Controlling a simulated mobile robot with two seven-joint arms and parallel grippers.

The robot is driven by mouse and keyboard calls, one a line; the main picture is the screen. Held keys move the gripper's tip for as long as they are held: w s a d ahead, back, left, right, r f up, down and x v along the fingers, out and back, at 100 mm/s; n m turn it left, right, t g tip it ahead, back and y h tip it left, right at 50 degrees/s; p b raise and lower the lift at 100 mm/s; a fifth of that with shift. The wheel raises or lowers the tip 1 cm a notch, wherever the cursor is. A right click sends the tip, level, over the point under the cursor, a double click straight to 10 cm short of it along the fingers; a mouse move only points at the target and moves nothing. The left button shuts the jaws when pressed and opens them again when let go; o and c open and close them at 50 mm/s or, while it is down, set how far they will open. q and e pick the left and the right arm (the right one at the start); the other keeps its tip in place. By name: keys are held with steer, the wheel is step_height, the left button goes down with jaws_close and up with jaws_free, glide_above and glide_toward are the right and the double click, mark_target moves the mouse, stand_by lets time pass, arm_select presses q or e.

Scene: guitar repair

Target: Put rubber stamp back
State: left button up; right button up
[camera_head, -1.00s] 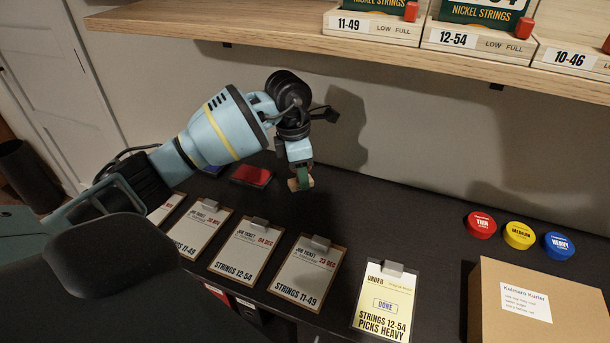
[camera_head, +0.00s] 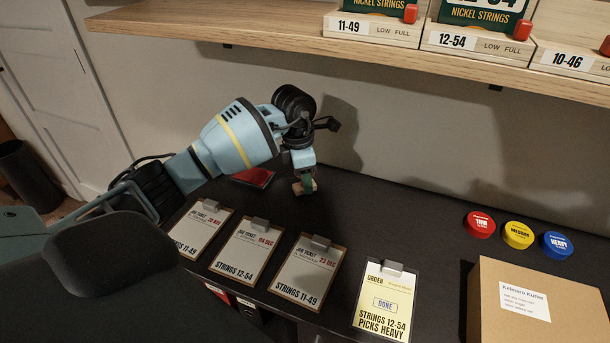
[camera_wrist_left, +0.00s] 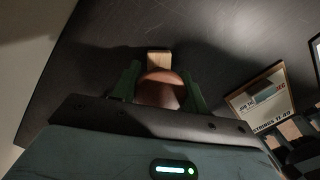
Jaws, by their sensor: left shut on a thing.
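My left gripper (camera_head: 306,182) is shut on the rubber stamp. The stamp's pale wooden base (camera_head: 298,188) shows below the fingers in the head view, low over or on the black bench top; I cannot tell whether it touches. In the left wrist view the stamp's rounded brown handle (camera_wrist_left: 161,88) sits between the two green fingers, with its wooden block (camera_wrist_left: 158,59) beyond. A red ink pad (camera_head: 254,177) lies on the bench to the left, partly hidden behind my left arm. My right gripper is not in view.
Job tickets on clipboards (camera_head: 310,272) and a yellow order ticket stamped DONE (camera_head: 385,300) line the bench front. Red (camera_head: 480,224), yellow (camera_head: 518,235) and blue (camera_head: 558,245) round tins and a cardboard box (camera_head: 540,305) stand right. A wooden shelf (camera_head: 240,30) overhangs. The bench right of the stamp is clear.

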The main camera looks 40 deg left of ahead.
arm_select(q)
steer(key=shift+f, duration=0.15)
steer(key=o, duration=0.8)
steer(key=shift+s+a+r, duration=0.1)
steer(key=shift+r, duration=1.2)
steer(key=shift+s+a+r, duration=0.1)
steer(key=shift+s+r, duration=0.05)
steer(key=shift+r, duration=1.1)
steer(key=shift+s+a+r, duration=0.1)
steer(key=shift+r, duration=1.2)
